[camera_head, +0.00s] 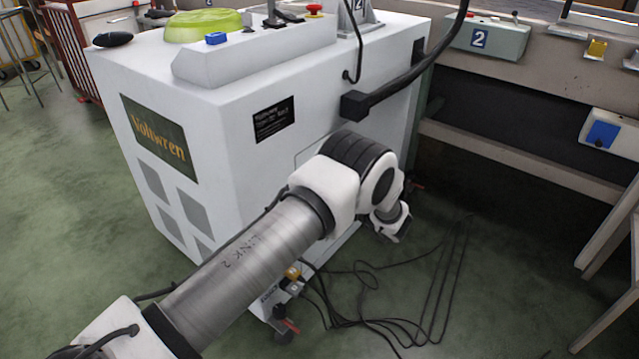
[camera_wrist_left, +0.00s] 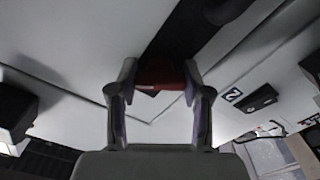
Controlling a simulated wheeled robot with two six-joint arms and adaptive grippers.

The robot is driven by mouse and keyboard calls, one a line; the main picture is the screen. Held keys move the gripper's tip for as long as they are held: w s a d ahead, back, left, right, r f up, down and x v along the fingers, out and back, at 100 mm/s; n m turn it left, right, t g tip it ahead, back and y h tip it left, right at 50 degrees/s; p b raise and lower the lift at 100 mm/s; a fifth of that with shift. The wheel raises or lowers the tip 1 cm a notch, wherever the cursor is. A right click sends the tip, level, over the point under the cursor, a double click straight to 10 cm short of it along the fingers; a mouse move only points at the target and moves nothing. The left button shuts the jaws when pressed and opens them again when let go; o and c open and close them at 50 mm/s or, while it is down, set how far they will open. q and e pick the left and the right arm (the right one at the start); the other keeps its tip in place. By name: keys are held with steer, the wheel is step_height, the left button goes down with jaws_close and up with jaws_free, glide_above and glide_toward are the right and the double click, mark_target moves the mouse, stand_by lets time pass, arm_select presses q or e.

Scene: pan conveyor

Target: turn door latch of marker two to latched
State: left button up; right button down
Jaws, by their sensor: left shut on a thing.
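In the left wrist view my left gripper (camera_wrist_left: 160,70) has both fingers closed in on a small red and dark piece (camera_wrist_left: 160,76), which looks like the door latch handle. It sits at the edge of a pale panel (camera_wrist_left: 80,100) with thin door seams. The arm hides the latch and most of the door, and I cannot make out the fingers there. The latch's exact angle is hard to tell.
A thick black cable arm (camera_head: 400,85) runs from the machine's side near my arm. Loose black cables (camera_head: 400,310) lie on the green floor. A grey-green box marked "2" (camera_head: 488,38) hangs on the rail behind. Open floor (camera_head: 60,200) is at the left.

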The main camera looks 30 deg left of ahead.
arm_select(q)
steer(key=n+p, duration=0.1)
steer(key=n, duration=0.4)
steer(key=shift+n, duration=0.3)
steer(key=n, duration=0.5)
steer(key=shift+n, duration=0.4)
steer(key=o, duration=1.2)
steer(key=d, duration=0.8)
steer(key=s+d, duration=0.1)
steer(key=d, duration=0.3)
